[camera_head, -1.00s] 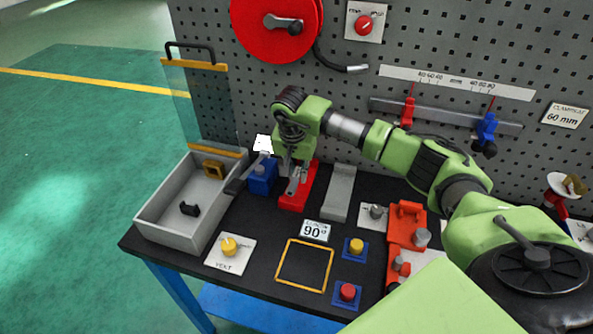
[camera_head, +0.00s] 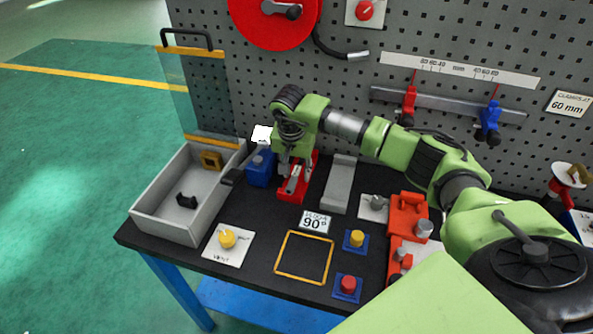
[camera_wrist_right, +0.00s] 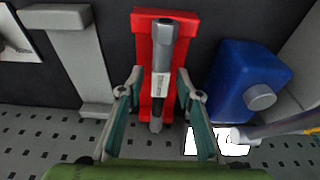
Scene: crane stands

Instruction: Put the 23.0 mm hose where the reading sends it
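I cannot pick out a piece clearly marked 23.0 mm. A grey rod-like piece (camera_wrist_right: 162,65) with a small unreadable white label lies along a red holder (camera_wrist_right: 142,22) in the right wrist view. The red holder also shows in the head view (camera_head: 289,195). My right gripper (camera_head: 294,170) is over it. In the wrist view its two fingers (camera_wrist_right: 158,112) are spread on either side of the grey piece, with gaps visible. My left gripper is not in view. The black hose (camera_head: 335,55) of the red reel hangs on the pegboard.
A blue container (camera_head: 259,170) stands close left of the red holder, a grey stand (camera_head: 339,185) to its right. A grey tray (camera_head: 163,229) holds small parts. A scale (camera_head: 460,70) hangs behind.

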